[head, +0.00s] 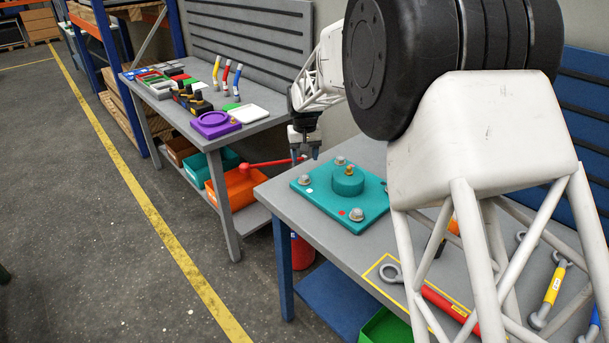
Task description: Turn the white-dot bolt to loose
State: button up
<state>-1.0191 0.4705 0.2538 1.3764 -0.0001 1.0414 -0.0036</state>
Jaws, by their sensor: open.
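A teal plate (325,207) lies on the near grey table, with a round raised boss (347,180) in its middle. Bolts with grey heads stand at its corners: a left bolt (304,180), a far bolt (340,160) and a front bolt (356,213). A small white mark (308,190) shows beside the left bolt, and a red mark (341,212) beside the front bolt. The plate's right corner is partly hidden by my arm. My gripper (304,154) points down, open, behind the plate's far left edge in the picture, apart from the left bolt. I see nothing held between the fingers.
A yellow-outlined area (385,258) holds a red-handled tool (440,300) at front. A yellow tool (551,290) lies at right, partly behind my arm. A second bench (262,124) with a purple part (215,124) stands at left. A red bar (270,163) shows left of my gripper.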

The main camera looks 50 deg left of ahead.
aim_at(305, 176)
jog(key=shift+m, duration=0.9)
jog(key=shift+f, duration=0.1)
jog(key=shift+f, duration=3.75)
jog(key=c, duration=0.9)
